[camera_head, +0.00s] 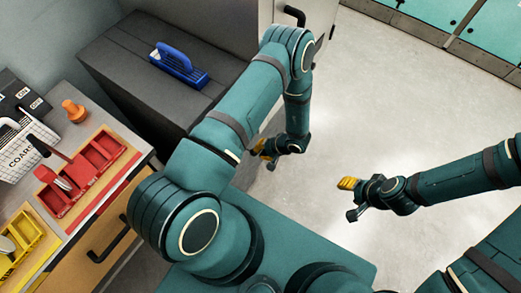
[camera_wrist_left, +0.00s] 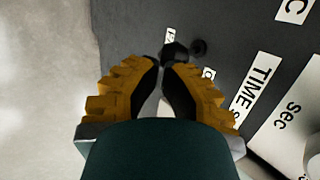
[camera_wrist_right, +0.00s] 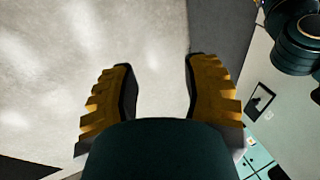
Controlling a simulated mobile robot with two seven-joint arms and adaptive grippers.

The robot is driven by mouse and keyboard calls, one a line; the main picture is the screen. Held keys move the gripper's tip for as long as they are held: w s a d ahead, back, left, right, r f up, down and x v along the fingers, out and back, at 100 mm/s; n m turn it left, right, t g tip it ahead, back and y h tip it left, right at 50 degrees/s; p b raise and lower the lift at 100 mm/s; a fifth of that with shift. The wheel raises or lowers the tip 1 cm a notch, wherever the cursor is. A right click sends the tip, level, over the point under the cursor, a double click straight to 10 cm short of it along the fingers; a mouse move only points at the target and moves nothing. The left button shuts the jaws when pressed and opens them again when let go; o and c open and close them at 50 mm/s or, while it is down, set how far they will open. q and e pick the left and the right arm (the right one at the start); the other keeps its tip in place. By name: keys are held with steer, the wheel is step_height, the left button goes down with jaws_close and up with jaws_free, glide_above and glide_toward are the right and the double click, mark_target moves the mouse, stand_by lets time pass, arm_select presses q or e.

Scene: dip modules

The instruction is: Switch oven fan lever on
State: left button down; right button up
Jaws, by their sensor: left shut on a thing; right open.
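A dark panel (camera_wrist_left: 228,45) with white labels reading "TIME", "Sec" and "C" fills much of the left wrist view. A small black lever (camera_wrist_left: 175,52) stands out from it at the tips of my left gripper (camera_wrist_left: 161,66), whose yellow-padded fingers are closed together on it. In the head view my left gripper (camera_head: 265,152) is partly hidden by its arm, low beside the dark box-shaped unit (camera_head: 125,75); the lever is hidden there. My right gripper (camera_head: 351,198) is open and empty over the pale floor; its spread fingers show in the right wrist view (camera_wrist_right: 160,90).
A blue handled object (camera_head: 178,65) lies on top of the dark unit. The left counter carries red trays (camera_head: 100,155), a yellow tray (camera_head: 25,245), an orange knob-shaped item (camera_head: 74,110) and a white basket (camera_head: 25,150). Teal cabinets (camera_head: 430,15) stand far off. The floor around my right gripper is clear.

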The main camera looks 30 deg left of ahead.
arm_select(q)
step_height(320, 180, down, 6)
steer(key=y+b, duration=0.4)
steer(key=b, duration=0.3)
steer(key=shift+d+n+b, duration=0.2)
steer(key=shift+n+b, duration=0.1)
steer(key=shift+b, duration=0.05)
steer(key=shift+r, duration=0.1)
steer(key=shift+r+p, duration=0.55)
steer(key=shift+r, duration=0.15)
